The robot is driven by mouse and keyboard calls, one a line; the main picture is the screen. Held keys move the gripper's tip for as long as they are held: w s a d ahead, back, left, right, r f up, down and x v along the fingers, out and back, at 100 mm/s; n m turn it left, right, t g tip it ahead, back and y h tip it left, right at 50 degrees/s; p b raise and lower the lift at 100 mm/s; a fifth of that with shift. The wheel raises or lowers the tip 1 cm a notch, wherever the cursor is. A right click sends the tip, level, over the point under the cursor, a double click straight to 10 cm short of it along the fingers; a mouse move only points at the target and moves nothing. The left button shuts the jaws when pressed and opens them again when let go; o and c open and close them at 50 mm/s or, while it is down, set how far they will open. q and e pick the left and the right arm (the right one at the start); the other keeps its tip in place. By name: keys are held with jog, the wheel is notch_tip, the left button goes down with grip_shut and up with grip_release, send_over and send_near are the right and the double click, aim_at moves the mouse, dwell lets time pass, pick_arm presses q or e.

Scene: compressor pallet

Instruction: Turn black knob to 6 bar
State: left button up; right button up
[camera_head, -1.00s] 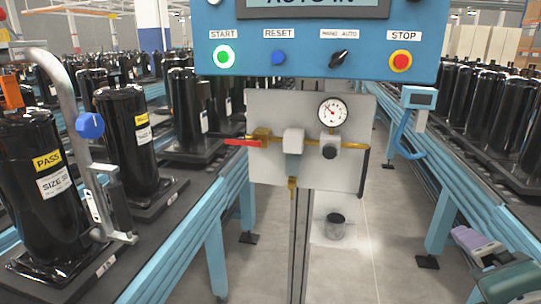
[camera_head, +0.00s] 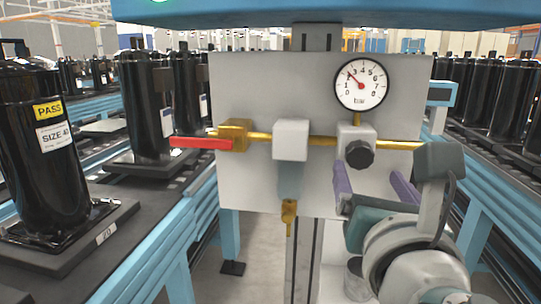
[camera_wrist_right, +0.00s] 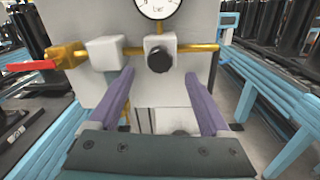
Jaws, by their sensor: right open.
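The black knob (camera_head: 359,154) sits on a white regulator block on the grey panel (camera_head: 255,88). It also shows in the right wrist view (camera_wrist_right: 160,59). The round white gauge (camera_head: 361,85) is above it, its red needle pointing up and left, roughly between 2 and 3. My right gripper (camera_head: 371,180) is open, with its two purple fingers spread just below and in front of the knob. In the wrist view the fingertips (camera_wrist_right: 159,76) lie left and right below the knob, with nothing between them. My left gripper is out of view.
A brass pipe with a red lever (camera_head: 200,143) and a white block (camera_head: 291,139) run left of the knob. A brass fitting (camera_head: 289,212) hangs below. Black compressors (camera_head: 40,150) stand on blue conveyors at both sides.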

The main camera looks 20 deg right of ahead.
aim_at(361, 159)
jog(key=x, duration=0.6)
grip_shut()
dwell(0.6)
